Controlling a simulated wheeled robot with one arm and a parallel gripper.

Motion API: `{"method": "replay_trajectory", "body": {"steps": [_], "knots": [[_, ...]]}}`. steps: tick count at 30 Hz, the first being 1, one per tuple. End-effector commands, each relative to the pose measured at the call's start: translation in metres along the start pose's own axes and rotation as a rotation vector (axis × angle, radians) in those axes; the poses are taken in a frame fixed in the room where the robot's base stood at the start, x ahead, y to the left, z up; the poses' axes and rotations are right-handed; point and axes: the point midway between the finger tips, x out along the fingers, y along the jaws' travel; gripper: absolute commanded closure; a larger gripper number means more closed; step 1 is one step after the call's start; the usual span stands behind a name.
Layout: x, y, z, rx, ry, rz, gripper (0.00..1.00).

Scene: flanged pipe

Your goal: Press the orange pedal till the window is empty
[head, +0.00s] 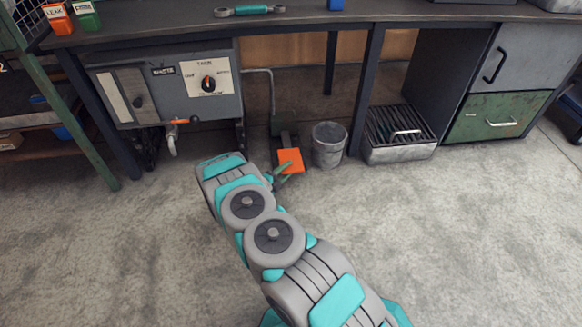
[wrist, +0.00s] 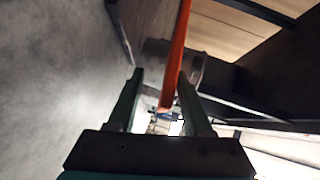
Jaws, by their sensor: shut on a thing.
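The orange pedal (head: 290,160) is a flat plate low near the floor under the bench, at the foot of a dark bracket. My gripper (head: 280,171) is at its lower left edge in the head view. In the wrist view the pedal (wrist: 177,60) shows edge-on as an orange strip running down between the fingers of my gripper (wrist: 159,80), which is shut on it. On the grey wall box, a pale panel (head: 121,96), seemingly the window, is left of the dial (head: 208,83). Its contents are too small to tell.
A grey bucket (head: 329,145) stands just right of the pedal, with a slotted metal box (head: 398,134) beyond it. A thin pipe (head: 271,90) runs down behind the pedal. Bench legs stand on both sides. The concrete floor (head: 450,240) in front is clear.

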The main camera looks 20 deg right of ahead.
Motion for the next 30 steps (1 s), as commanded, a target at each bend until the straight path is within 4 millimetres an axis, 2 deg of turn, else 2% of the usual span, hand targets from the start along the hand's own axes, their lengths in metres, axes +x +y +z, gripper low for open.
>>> {"method": "replay_trajectory", "body": {"steps": [3, 9, 22, 30], "knots": [[-0.022, 0.0, 0.002, -0.002, -0.005, 0.002, 0.55], [-0.042, 0.001, 0.002, -0.002, -0.005, 0.003, 0.55], [-0.047, 0.002, 0.001, -0.002, -0.003, 0.004, 0.55], [-0.063, 0.004, 0.002, -0.002, -0.005, 0.004, 0.55]]}}
